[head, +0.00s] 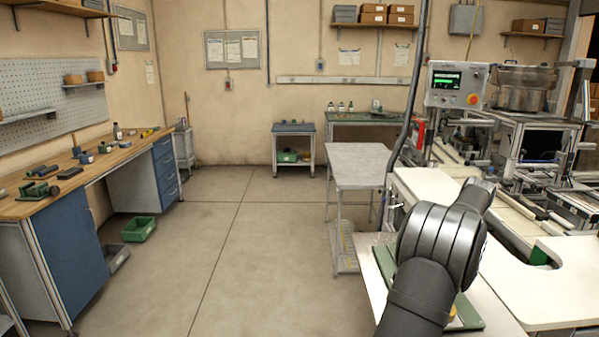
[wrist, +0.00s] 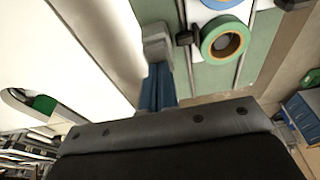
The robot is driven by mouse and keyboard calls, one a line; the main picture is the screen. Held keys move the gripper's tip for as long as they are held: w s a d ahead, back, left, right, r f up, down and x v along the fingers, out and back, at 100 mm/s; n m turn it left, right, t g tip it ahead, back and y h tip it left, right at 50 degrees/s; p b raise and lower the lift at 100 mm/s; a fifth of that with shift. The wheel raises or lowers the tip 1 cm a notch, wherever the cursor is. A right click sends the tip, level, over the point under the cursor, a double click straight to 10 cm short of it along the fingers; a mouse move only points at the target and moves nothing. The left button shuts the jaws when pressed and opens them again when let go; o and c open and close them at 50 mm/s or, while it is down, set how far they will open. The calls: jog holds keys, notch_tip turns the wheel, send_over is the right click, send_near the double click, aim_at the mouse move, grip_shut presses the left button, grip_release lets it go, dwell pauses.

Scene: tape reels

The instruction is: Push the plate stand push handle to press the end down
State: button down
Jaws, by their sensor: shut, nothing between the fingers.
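My gripper (wrist: 157,75) is shut, its two blue fingers side by side in the wrist view. A light grey block (wrist: 156,42) lies at their tips; it may be the push handle, and I cannot tell whether they touch. To its right is a pale green base plate (wrist: 205,78), with a green tape reel (wrist: 212,48) around a tan core and a blue reel (wrist: 220,3) cut off at the top edge. In the head view my black arm hides the stand; only parts of the green plate (head: 470,312) show.
The base plate lies on a white table (head: 507,300). A machine with a control box (head: 457,85) stands behind it on the right. A grey side table (head: 358,165) is beyond on the left. A wooden workbench (head: 95,165) lines the left wall, with open floor between.

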jog(key=shift+r, duration=3.45)
jog(key=shift+f, duration=2.7)
